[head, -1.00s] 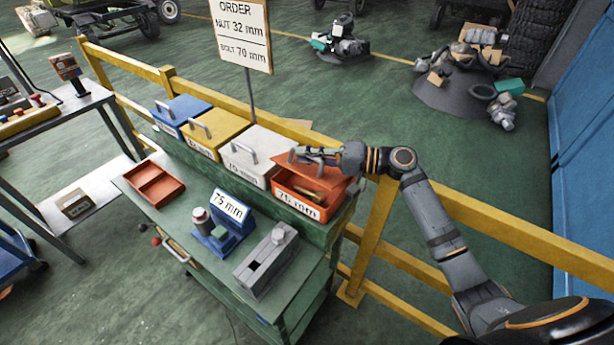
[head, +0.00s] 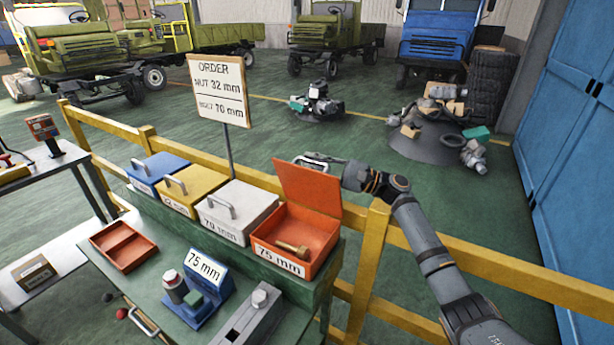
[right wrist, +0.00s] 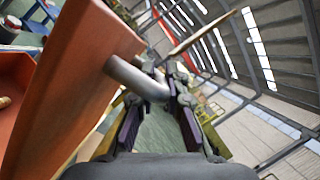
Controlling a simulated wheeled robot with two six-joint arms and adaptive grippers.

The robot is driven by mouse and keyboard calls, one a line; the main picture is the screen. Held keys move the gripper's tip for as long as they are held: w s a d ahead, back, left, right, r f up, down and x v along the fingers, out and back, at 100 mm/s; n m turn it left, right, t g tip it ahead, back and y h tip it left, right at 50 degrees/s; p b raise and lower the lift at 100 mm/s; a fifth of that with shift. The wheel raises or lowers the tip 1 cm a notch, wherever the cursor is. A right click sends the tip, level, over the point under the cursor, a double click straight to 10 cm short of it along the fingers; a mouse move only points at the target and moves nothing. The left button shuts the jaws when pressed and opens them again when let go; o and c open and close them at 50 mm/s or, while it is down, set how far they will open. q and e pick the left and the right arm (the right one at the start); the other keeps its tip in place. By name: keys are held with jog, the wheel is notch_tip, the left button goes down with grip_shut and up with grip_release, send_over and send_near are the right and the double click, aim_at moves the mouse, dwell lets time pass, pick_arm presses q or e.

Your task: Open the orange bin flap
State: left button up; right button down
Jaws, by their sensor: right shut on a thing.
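The orange bin (head: 290,245), labelled 75 mm, stands at the right end of the row of bins. Its flap (head: 308,186) is raised to about upright, and a brass-coloured bolt (head: 291,248) lies inside. My right gripper (head: 318,162) is behind the raised flap, partly hidden by it. In the right wrist view the flap (right wrist: 70,70) fills the left side, and its grey handle (right wrist: 138,80) runs between the fingers of my right gripper (right wrist: 160,108), which is shut on it. My left gripper is not in view.
Blue (head: 158,170), yellow (head: 190,190) and white (head: 236,210) bins stand closed to the left. An orange tray (head: 123,246), a blue 75 mm stand (head: 200,290) and a grey block (head: 250,318) sit in front. A yellow rail (head: 480,250) runs behind.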

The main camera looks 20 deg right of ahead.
jog(key=shift+w+d+f+m+t+b, duration=0.15)
jog(key=shift+w+d+m+t+b, duration=0.4)
jog(key=shift+d+m, duration=0.4)
jog(key=shift+w, duration=0.15)
jog(key=c, duration=1.4)
grip_release()
jog(key=shift+o, duration=0.2)
jog(key=s+d, duration=0.8)
jog(key=d, duration=0.4)
jog(key=shift+s+f, duration=0.35)
jog(key=shift+f, duration=0.1)
